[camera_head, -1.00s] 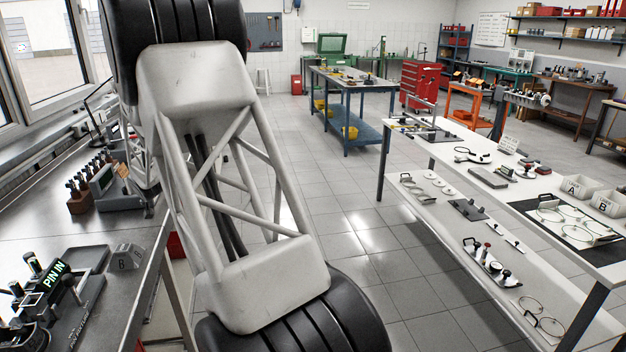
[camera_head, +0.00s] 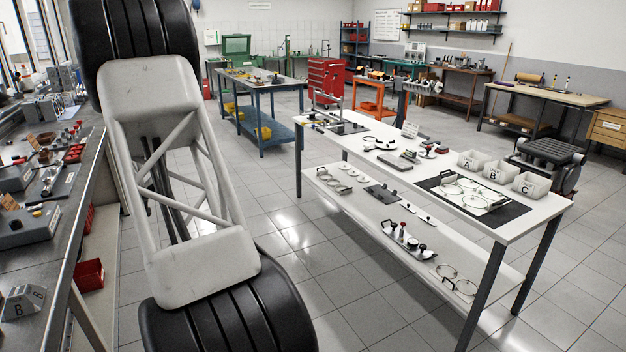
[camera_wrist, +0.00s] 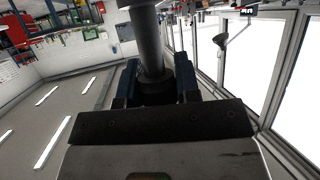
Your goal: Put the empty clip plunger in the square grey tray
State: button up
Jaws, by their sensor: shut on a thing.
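In the wrist view my gripper (camera_wrist: 157,84) has its dark blue fingers closed on a grey cylindrical part, which I take to be the clip plunger (camera_wrist: 149,42). The part points away from the palm, and its lower end is hidden between the fingers. Whether it is empty cannot be seen. In the head view my gripper is out of sight and only my arm links show. I cannot single out the square grey tray for sure. A flat grey piece (camera_head: 398,161) lies on the white table, apart from my arm.
The white two-level table (camera_head: 530,218) stands at right, with bins marked A (camera_head: 470,160), B (camera_head: 500,173) and C (camera_head: 531,185) and a black mat (camera_head: 448,203). A cluttered metal bench (camera_head: 75,215) runs along the left. Open tiled floor lies between them.

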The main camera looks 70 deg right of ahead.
jog(key=s+d+f+m+g+h, duration=0.1)
jog(key=s+d+m+h, duration=0.1)
jog(key=s+d, duration=1.05)
jog(key=s+d+f+m+g+h, duration=0.1)
jog(key=s+d+f+m+g, duration=0.1)
jog(key=s+d, duration=0.95)
jog(key=s+d+f+m+g+h, duration=0.15)
jog(key=s+d, duration=0.55)
jog(key=s, duration=0.9)
jog(key=s+d+f+m+g+h, duration=0.1)
jog(key=s+d+m+g, duration=0.1)
jog(key=s+d, duration=1)
jog(key=s+d+f+m+g+h, duration=0.1)
jog(key=s+f+m+g, duration=0.1)
jog(key=s, duration=1.6)
jog(key=s+d+f+m+g, duration=0.1)
jog(key=s+f+m+g, duration=0.15)
jog(key=s, duration=1.65)
jog(key=s+a+m+g, duration=0.1)
jog(key=s+a, duration=0.1)
jog(key=s, duration=0.9)
jog(key=s+a+f+m+g, duration=0.1)
jog(key=s+a, duration=0.1)
jog(key=s, duration=0.9)
jog(key=s+a+f+m+g, duration=0.1)
jog(key=s+a+g, duration=0.1)
jog(key=s, duration=1)
jog(key=shift+a+f, duration=0.2)
jog(key=shift+a, duration=0.1)
